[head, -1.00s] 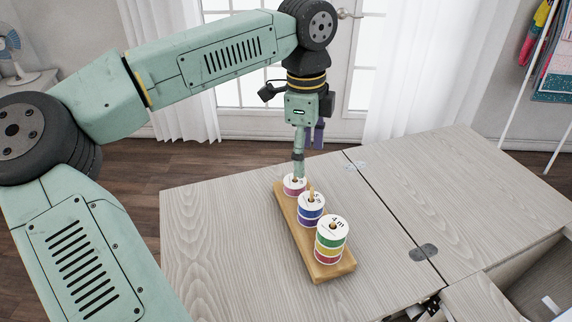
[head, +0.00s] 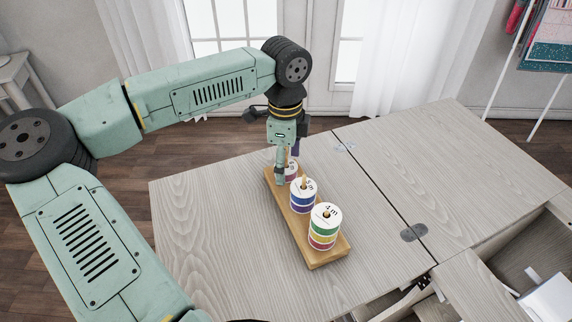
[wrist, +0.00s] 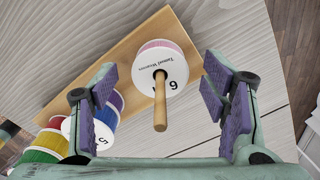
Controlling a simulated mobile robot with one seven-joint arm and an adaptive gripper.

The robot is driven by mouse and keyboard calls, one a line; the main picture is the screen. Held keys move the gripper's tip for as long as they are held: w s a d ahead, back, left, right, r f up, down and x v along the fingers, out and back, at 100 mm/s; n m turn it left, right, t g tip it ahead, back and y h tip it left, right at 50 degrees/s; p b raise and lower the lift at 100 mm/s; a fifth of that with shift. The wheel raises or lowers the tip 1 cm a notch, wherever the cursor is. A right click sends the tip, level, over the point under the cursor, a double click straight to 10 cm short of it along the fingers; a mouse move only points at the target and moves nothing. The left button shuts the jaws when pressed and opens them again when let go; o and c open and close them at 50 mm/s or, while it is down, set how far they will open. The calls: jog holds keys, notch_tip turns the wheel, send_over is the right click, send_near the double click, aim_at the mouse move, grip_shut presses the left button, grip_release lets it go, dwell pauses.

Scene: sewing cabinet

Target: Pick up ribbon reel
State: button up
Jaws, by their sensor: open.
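A wooden peg board (head: 315,259) lies on the table and carries ribbon reels in a row. The far pink-edged reel (head: 292,174) is partly hidden by my gripper. In the wrist view this reel (wrist: 172,73) has a white top marked 6, with a wooden peg through its middle. Beside it stand a blue and purple stack (head: 303,203) and a green, yellow and red stack (head: 323,238). My gripper (head: 285,172) points down at the far reel. In the wrist view its purple-padded fingers (wrist: 162,88) are open, one to each side of the reel, holding nothing.
The wood-grain table (head: 210,235) is clear around the board. A seam and a dark oval plate (head: 413,232) lie to the right. An open drawer or compartment (head: 515,265) is at the lower right. White curtains hang behind.

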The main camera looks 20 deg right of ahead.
jog(key=shift+f, duration=0.6)
jog(key=shift+c, duration=0.6)
jog(key=c, duration=1)
